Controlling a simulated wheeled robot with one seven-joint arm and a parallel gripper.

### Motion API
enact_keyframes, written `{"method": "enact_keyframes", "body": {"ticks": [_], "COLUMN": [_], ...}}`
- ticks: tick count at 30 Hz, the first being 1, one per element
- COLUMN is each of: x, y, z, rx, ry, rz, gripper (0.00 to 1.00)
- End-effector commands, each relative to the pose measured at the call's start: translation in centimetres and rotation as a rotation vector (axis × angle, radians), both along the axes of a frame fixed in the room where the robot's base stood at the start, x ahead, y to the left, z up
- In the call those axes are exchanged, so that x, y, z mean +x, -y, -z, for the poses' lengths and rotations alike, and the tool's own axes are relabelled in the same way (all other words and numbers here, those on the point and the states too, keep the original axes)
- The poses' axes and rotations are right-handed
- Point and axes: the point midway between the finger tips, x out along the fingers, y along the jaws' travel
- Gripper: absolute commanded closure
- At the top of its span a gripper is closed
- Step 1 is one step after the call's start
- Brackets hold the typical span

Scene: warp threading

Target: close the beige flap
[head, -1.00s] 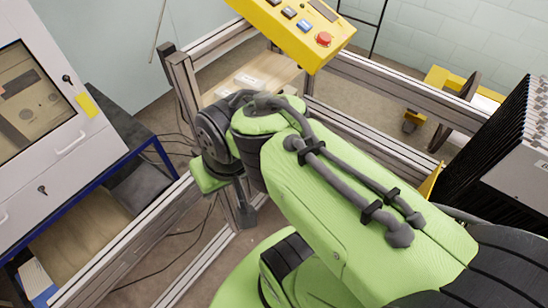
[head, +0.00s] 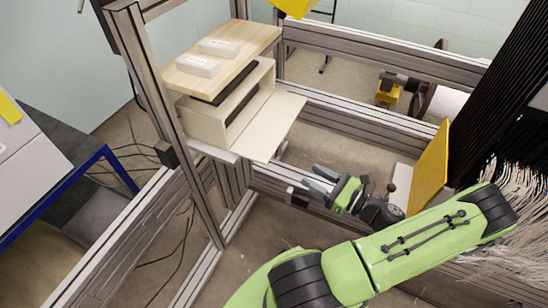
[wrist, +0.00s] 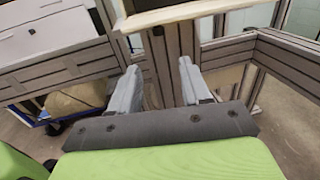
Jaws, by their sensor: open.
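The beige flap (head: 268,128) hangs open from the front of a beige box (head: 222,112) in the head view, sticking out to the right and slightly down. My gripper (head: 316,180) is open and empty, to the right of and below the flap, apart from it in the picture. In the wrist view its two grey fingers (wrist: 158,82) are spread with nothing between them. A pale beige edge (wrist: 180,14) crosses the top of the wrist view above the fingers; I cannot tell whether it is the flap.
A wooden board (head: 222,62) with two white blocks lies above the box. A metal frame post (head: 165,120) stands left of the box, and a rail (head: 370,118) runs behind. A yellow panel (head: 428,170) and dark threads stand at right.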

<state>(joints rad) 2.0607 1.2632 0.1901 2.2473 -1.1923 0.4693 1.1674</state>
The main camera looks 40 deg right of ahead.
Motion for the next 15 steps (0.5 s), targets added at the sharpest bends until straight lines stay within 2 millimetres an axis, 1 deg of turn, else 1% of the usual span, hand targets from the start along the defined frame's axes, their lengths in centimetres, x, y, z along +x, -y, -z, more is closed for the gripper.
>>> {"method": "enact_keyframes", "body": {"ticks": [2, 5, 15], "x": [0.9, 3.0, 11.5], "y": [-0.2, -0.6, -1.9], "z": [-0.2, -0.1, 0.0], "rx": [0.0, -0.001, -0.005], "ry": [0.002, 0.001, -0.001], "rz": [-0.005, -0.01, -0.012], "gripper": [0.53, 0.53, 0.53]}}
